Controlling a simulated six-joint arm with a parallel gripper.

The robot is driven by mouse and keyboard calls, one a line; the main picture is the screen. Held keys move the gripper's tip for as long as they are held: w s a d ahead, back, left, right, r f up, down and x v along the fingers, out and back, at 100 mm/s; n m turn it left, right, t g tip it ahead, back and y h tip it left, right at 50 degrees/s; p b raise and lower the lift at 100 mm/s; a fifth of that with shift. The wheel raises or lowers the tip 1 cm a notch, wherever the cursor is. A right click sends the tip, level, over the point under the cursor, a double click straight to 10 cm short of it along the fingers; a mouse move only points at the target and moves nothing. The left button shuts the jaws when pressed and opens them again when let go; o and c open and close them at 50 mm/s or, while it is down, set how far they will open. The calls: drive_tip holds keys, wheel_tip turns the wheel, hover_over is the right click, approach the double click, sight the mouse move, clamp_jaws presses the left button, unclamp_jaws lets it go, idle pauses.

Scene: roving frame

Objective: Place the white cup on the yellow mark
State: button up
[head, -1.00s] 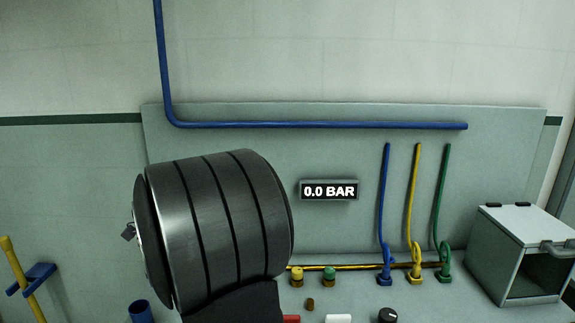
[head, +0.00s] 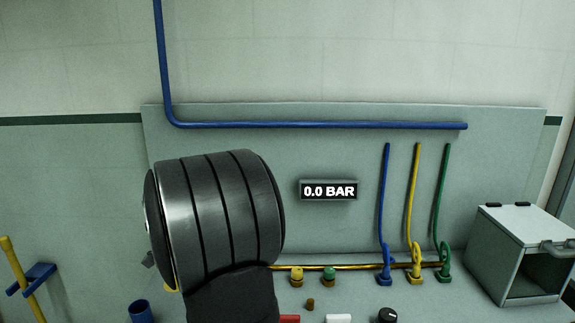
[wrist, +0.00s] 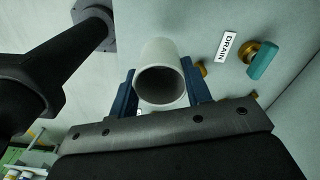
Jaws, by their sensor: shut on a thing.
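The white cup (wrist: 158,55) is in the wrist view, between the two blue fingers of my gripper (wrist: 160,90). My gripper is shut on it, and the cup's open, dark mouth faces the camera. In the head view my large dark arm link hides both the cup and the gripper. I cannot make out the yellow mark for sure. A small yellow patch (head: 170,287) shows at the lower left of my arm in the head view, too covered to identify.
A DRAIN label (wrist: 227,46) and a teal-handled valve (wrist: 262,60) are right of the cup. In the head view, a blue cup-like cylinder (head: 139,311) stands at lower left, small knobs (head: 297,276) and hose fittings (head: 415,273) line the panel, and an open grey box (head: 522,255) stands at right.

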drive_tip(key=shift+d+r, duration=0.35)
drive_tip(key=shift+d, duration=0.2)
drive_tip(key=shift+d+r, duration=0.35)
drive_tip(key=shift+d, duration=0.2)
drive_tip(key=shift+a+f, duration=0.3)
drive_tip(key=shift+a, duration=0.15)
drive_tip(key=w+d+r, duration=0.1)
drive_tip(key=d+r, duration=0.1)
drive_tip(key=d, duration=1.8)
drive_tip(key=d+r, duration=0.2)
drive_tip(key=d, duration=1.8)
drive_tip(key=shift+w+a+f, duration=1.35)
drive_tip(key=shift+f, duration=0.45)
drive_tip(key=shift+w+a+f, duration=1.3)
drive_tip(key=shift+f, duration=0.5)
drive_tip(key=shift+w+a+f, duration=1.35)
drive_tip(key=shift+f, duration=0.45)
